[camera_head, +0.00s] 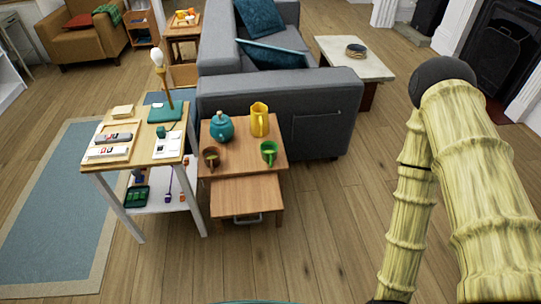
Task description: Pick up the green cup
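The green cup (268,152) stands upright on a small wooden side table (240,165), near the table's right front corner. A yellow pitcher (259,120) is just behind it. A teal teapot (221,127) is behind and to its left, and a brown cup (211,156) stands at the left front of the same tabletop. My gripper is not seen in this view. Only thick, pale yellow-green, bamboo-like parts fill the right side, well apart from the cup.
A white-legged table (140,150) with boxes and a lamp stands left of the wooden table. A grey sofa (300,110) is close behind it. A lower wooden shelf or stool (247,197) juts out in front. Wooden floor (330,230) is free to the front and right.

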